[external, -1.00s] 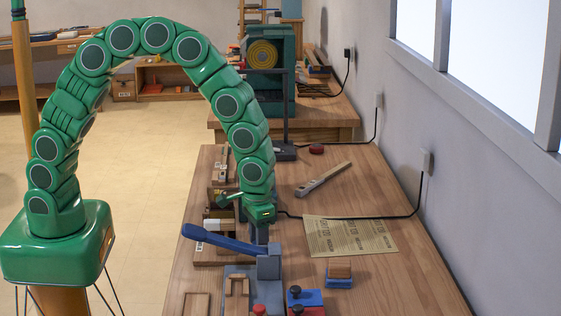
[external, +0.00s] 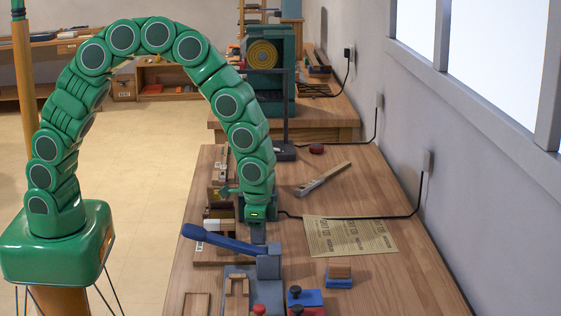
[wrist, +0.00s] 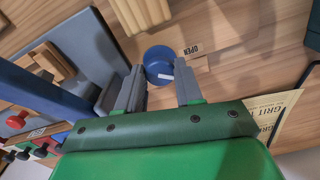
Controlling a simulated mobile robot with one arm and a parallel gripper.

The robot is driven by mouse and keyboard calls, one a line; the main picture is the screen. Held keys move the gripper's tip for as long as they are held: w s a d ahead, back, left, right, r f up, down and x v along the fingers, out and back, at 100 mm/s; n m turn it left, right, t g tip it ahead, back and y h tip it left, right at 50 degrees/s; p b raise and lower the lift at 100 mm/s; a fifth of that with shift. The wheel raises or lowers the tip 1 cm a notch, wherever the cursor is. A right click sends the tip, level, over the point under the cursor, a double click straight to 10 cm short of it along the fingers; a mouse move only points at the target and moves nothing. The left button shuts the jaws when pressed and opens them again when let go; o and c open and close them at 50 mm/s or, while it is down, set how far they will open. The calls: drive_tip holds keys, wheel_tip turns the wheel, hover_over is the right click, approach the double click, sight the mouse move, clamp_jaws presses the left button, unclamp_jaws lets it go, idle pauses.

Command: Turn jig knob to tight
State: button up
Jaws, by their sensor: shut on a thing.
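A round blue knob (wrist: 158,62) with a white mark on its edge shows in the wrist view. My gripper (wrist: 160,75) has its two grey fingers on either side of the knob and is shut on it. The white mark faces the gripper side, slightly right. A label reading "OPEN" lies just beyond the knob to the right. In the external view my gripper (external: 258,238) points down at the bench behind the blue lever; the knob is hidden there.
A blue lever (external: 220,240) on a grey base stands close in front of my gripper. A sandpaper sheet (external: 350,237) and a wooden-handled tool (external: 322,179) lie to the right. Small blue and red blocks sit at the front.

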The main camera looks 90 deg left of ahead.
drive_tip(key=m, duration=0.4)
drive_tip(key=shift+m, duration=2.9)
drive_tip(key=o, duration=1)
drive_tip(key=shift+o, duration=0.2)
drive_tip(key=shift+r, duration=0.15)
wheel_tip(320, 180, up, 7)
drive_tip(key=shift+r, duration=0.25)
